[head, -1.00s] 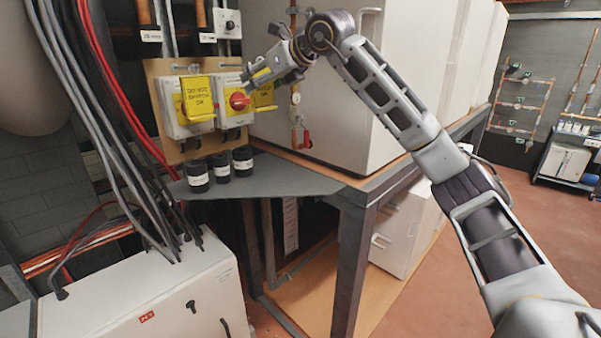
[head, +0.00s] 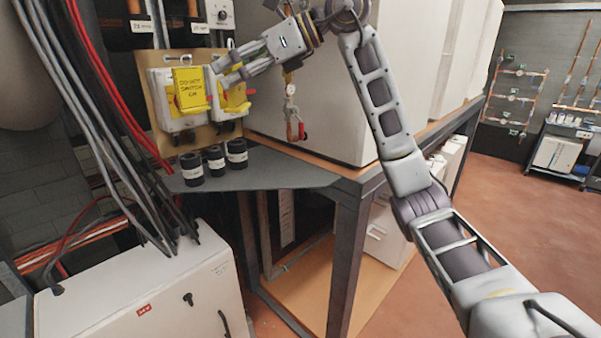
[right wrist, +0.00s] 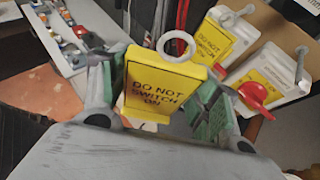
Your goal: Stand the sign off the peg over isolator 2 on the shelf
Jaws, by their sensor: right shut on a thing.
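My right gripper (right wrist: 155,100) is shut on a yellow sign (right wrist: 163,88) reading "DO NOT SWITCH ON", with a white ring at its top. In the head view this gripper (head: 228,82) is in front of the right isolator (head: 228,128), largely covering it. The held sign (head: 237,98) is partly hidden there. A second yellow sign (head: 190,88) hangs on the left isolator (head: 160,85). In the right wrist view the right isolator shows a red knob (right wrist: 258,94) and a bare peg (right wrist: 301,62). The grey shelf (head: 265,178) is below the isolators. My left gripper is out of view.
Three black cylinders with white labels (head: 214,160) stand at the shelf's back left. The shelf's front right part is clear. Cables (head: 85,110) run down at the left. A large white cabinet (head: 330,110) and a red-handled valve (head: 297,128) are right of the isolators.

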